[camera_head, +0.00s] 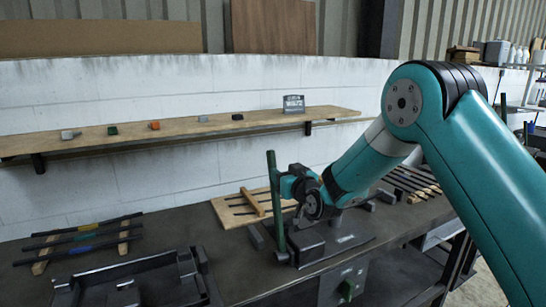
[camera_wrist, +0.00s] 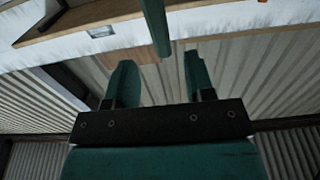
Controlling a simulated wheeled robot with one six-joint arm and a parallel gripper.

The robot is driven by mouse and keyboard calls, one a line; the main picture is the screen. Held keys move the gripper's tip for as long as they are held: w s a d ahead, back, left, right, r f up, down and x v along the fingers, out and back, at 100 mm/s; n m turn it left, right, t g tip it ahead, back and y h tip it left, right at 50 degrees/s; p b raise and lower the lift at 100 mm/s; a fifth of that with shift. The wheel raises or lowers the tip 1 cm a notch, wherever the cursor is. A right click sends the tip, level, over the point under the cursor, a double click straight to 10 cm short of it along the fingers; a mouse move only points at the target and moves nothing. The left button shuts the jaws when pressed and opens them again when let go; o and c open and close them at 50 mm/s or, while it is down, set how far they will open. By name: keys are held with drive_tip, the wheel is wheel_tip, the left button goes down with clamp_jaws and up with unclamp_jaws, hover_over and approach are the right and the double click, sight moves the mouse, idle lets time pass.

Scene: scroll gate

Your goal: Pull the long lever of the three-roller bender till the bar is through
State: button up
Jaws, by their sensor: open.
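The long lever (camera_head: 273,200) is a green upright post on the dark bender (camera_head: 306,246), which sits near the bench's front edge. The lever also shows in the wrist view (camera_wrist: 154,28), coming in from the top. My gripper (camera_wrist: 158,62) is open, with its two green fingers apart. In the head view my arm's end is just right of the lever at upper-middle height. The bender's rollers and bar are not clear behind my arm.
A rack with several dark bars (camera_head: 84,240) lies at the bench's left. A dark frame-like fixture (camera_head: 135,277) sits at front left. A wall shelf (camera_head: 180,132) holds small blocks.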

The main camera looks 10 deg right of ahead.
sight(272, 164)
drive_tip(key=p+x, duration=0.2)
drive_tip(key=x, duration=0.5)
drive_tip(key=shift+w+a+p, duration=0.15)
drive_tip(key=shift+w+p, duration=0.15)
drive_tip(key=shift+w, duration=0.1)
clamp_jaws()
